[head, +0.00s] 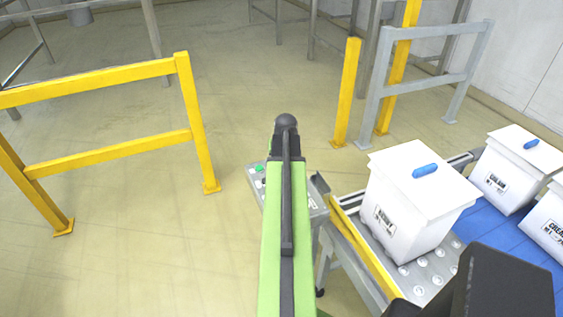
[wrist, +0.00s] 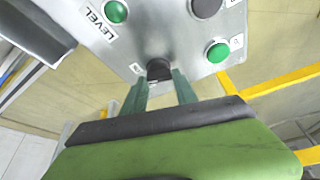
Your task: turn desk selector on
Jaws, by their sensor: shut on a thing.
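The grey desk panel (wrist: 180,35) fills the upper part of the wrist view. A black selector knob (wrist: 158,68) sits at its lower edge, with a small label partly hidden beside it. My gripper (wrist: 161,84) has its two green fingers on either side of this knob and is shut on it. Which way the knob points cannot be told. In the head view my green arm covers most of the desk (head: 313,201), and my fingers and the knob are hidden there.
Green buttons (wrist: 217,51) and a dark round control (wrist: 206,7) are near the knob. A label reads LEVEL (wrist: 97,23). To the right, a conveyor (head: 430,272) carries white lidded boxes (head: 415,205). A yellow rail (head: 110,153) stands left; open floor lies between.

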